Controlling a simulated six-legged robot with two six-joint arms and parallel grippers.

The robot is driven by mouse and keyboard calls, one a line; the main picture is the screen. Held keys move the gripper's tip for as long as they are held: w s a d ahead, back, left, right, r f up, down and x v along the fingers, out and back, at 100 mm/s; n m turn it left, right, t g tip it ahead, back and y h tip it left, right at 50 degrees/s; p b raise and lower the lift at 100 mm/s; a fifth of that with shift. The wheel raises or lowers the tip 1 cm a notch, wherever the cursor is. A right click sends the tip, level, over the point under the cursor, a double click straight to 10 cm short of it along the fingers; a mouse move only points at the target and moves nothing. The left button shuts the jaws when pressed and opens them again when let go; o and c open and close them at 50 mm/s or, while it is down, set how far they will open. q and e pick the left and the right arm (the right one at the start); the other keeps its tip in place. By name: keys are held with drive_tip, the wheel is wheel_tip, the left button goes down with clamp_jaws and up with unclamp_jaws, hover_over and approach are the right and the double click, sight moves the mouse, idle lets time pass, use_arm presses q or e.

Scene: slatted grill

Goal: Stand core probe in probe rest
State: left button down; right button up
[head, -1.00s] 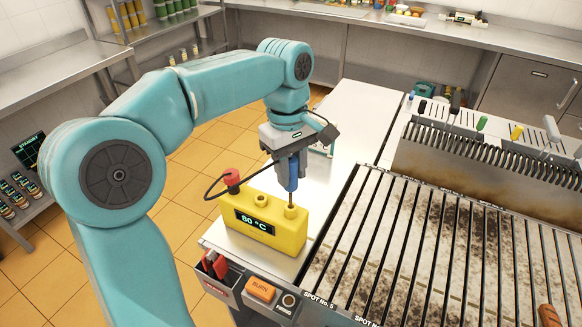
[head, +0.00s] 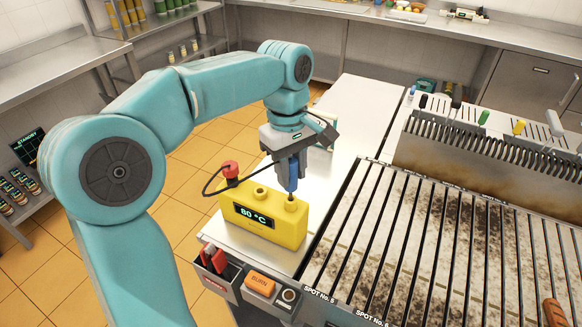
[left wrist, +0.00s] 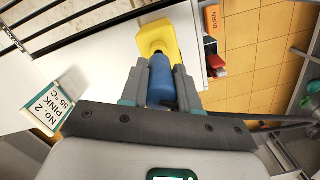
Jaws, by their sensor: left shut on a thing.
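My left gripper (head: 291,172) is shut on the blue handle of the core probe (head: 293,183), which points downward and stands upright. A short bit of its thin metal shaft shows between the handle and the right-hand socket on top of a yellow box (head: 280,228). The shaft appears to enter that socket; its tip is hidden. The box display reads 80 °C, and a dark cable loops from its red plug (head: 230,170) toward the gripper. In the left wrist view, the blue handle (left wrist: 161,82) sits between the fingers above the yellow box (left wrist: 157,36). My right gripper is not in view.
The slatted grill (head: 430,240) lies to the right. A No. 2 PINK 55 °C card (left wrist: 50,105) stands on the steel counter. The counter behind the box is mostly clear.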

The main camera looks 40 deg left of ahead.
use_arm(q)
drive_tip(key=shift+f+b, duration=0.55)
drive_tip(key=shift+f, duration=0.25)
drive_tip(key=c, duration=0.8)
unclamp_jaws()
drive_tip(key=shift+o, duration=0.2)
wheel_tip(320, 180, up, 16)
drive_tip(key=a+p, duration=0.1)
drive_tip(key=p, duration=0.2)
drive_tip(key=shift+a+r, duration=0.2)
drive_tip(key=shift+w, duration=0.1)
